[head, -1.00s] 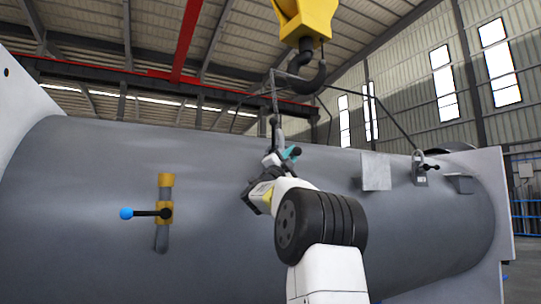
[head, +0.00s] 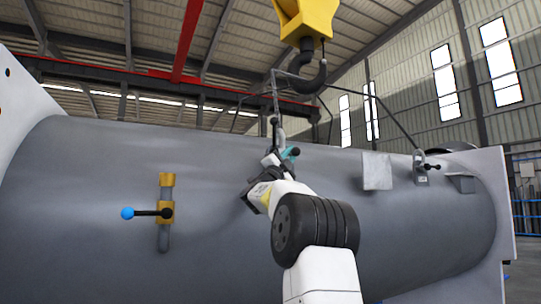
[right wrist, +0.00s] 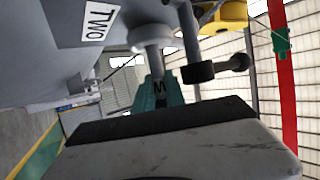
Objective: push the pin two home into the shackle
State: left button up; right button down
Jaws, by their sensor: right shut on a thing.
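In the head view my right gripper (head: 289,154) is at the shackle (head: 280,136) on the top side of the big grey shell (head: 110,190). In the right wrist view its teal fingers (right wrist: 160,95) are closed on pin two, most of which they hide. A dark bar with a round knob (right wrist: 238,62) shows beside the fingers; a dark knob (head: 296,152) also shows in the head view. A grey round part (right wrist: 150,36) lies just beyond the fingertips. A plate marked TWO (right wrist: 100,22) is at upper left. How deep the pin sits cannot be told. My left gripper is out of view.
A yellow crane block with a dark hook (head: 308,78) hangs above, with sling lines running down to the shackles. A second shackle (head: 420,168) and a flat plate (head: 377,171) are on the right.

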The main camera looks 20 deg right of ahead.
jog(key=shift+w+a, duration=0.15)
jog(key=shift+w, duration=1.05)
jog(key=shift+w, duration=0.3)
jog(key=shift+w, duration=0.1)
jog(key=c, duration=1.3)
grip_release()
jog(key=shift+r, duration=0.1)
jog(key=shift+r, duration=0.1)
